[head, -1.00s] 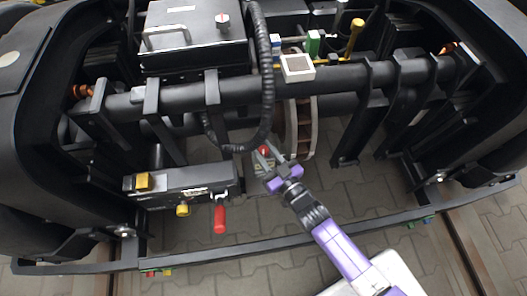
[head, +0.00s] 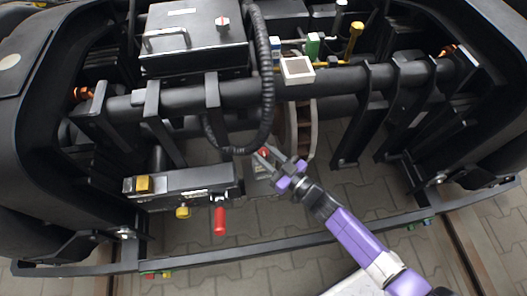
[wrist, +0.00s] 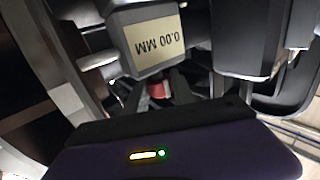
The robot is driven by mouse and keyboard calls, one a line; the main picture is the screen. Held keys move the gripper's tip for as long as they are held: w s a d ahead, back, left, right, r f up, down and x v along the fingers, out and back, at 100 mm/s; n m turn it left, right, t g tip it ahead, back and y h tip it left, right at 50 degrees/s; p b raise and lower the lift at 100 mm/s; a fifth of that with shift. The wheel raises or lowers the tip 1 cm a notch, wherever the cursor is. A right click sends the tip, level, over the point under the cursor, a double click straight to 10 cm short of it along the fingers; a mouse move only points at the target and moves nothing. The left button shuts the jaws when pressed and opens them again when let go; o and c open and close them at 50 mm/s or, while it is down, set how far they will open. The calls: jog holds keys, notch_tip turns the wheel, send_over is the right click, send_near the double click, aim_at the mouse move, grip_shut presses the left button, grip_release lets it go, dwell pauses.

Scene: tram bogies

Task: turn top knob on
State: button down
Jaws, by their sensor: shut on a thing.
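A small red knob (head: 263,152) shows at the front of a small grey box (head: 262,170) below the black hose. My gripper (head: 265,156) reaches up to it from the lower right, with its fingers at the red knob. In the wrist view the red knob (wrist: 157,90) lies between the dark fingertips, and the gripper is shut on it. The fingers and the grey body partly hide the knob, so its turned position cannot be read. Another red and white knob (head: 222,22) sits on top of the grey cabinet (head: 195,45) at the upper left, away from my gripper.
A red handle (head: 219,220) and yellow knob (head: 182,212) hang from the black box at left. A hose (head: 266,90) curves down just above my gripper. A display box reading 0.00 MM (wrist: 155,42) is close in the wrist view. Paving (head: 310,215) is clear below.

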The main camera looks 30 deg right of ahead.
jog(key=c, duration=1.1)
grip_release()
jog(key=shift+o, duration=0.2)
jog(key=p+v, duration=0.2)
jog(key=v, duration=0.6)
jog(key=shift+w, duration=0.1)
